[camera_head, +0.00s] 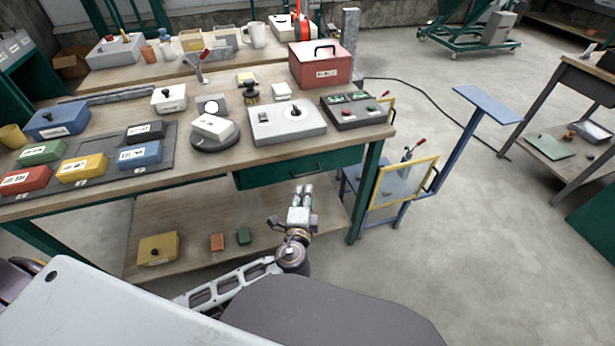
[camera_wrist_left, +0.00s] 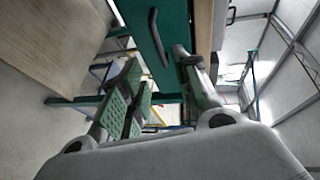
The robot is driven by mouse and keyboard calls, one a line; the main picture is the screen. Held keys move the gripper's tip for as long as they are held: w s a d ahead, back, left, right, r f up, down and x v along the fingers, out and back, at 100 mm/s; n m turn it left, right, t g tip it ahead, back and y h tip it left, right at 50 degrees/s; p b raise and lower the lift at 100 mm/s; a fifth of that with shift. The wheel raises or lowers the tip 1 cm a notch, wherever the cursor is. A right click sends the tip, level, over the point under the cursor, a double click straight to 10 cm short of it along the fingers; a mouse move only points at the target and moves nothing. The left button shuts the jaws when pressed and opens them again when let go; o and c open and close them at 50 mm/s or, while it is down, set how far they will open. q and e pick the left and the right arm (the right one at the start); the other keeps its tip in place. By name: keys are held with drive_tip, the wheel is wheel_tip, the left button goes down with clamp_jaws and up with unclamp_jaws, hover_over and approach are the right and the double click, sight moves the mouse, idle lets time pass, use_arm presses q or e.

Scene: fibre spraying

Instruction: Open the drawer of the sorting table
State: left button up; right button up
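The sorting table (camera_head: 215,172) has a wooden top and green legs. Its drawer (camera_head: 270,177) is a green front under the right part of the tabletop and looks shut. A dark curved handle (camera_head: 308,169) is on it; in the left wrist view the handle (camera_wrist_left: 158,38) stands out from the green drawer front (camera_wrist_left: 176,27). My left gripper (camera_head: 302,188) is just below and in front of the drawer. In the left wrist view its fingers (camera_wrist_left: 157,58) are spread apart with nothing between them, and the handle lies beyond the fingertips. My right gripper is out of view.
On the tabletop are coloured boxes, a grey control box (camera_head: 287,122) and a red toolbox (camera_head: 320,66). The lower shelf (camera_head: 190,245) holds a yellow box (camera_head: 158,248) and two small blocks. A blue stand with a yellow-framed panel (camera_head: 403,182) is right of the drawer.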

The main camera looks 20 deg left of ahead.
use_arm(q)
drive_tip(key=x, duration=1)
drive_tip(key=shift+w, duration=0.35)
drive_tip(key=shift+f, duration=0.15)
clamp_jaws()
